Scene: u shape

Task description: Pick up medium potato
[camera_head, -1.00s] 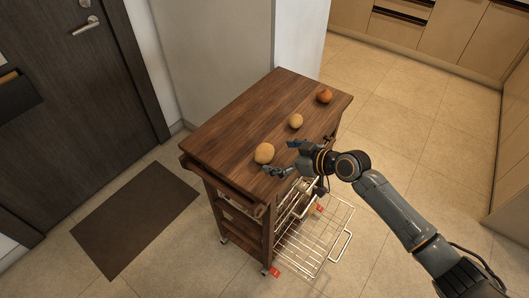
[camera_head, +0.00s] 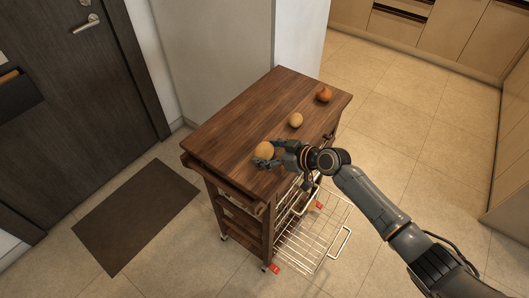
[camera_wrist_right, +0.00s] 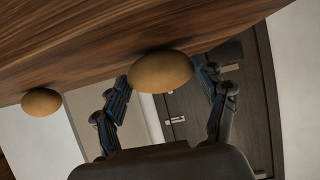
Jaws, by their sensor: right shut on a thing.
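The potato that I take as the medium one (camera_head: 264,149) is yellow-brown and rests on the wooden cart top near its near end. My right gripper (camera_head: 265,156) is shut on it, with fingers on its sides. In the right wrist view the potato (camera_wrist_right: 160,72) shows between the two fingers of my gripper (camera_wrist_right: 163,88), against the wood. A smaller potato (camera_head: 296,120) lies farther along the top, and it also shows in the right wrist view (camera_wrist_right: 41,102). My left gripper is not in view.
An orange-brown onion (camera_head: 324,95) sits near the far right corner of the cart top (camera_head: 240,115). A wire basket (camera_head: 310,240) sticks out below the top on the right. A dark mat (camera_head: 135,215) lies on the floor at left, near a dark door (camera_head: 65,110).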

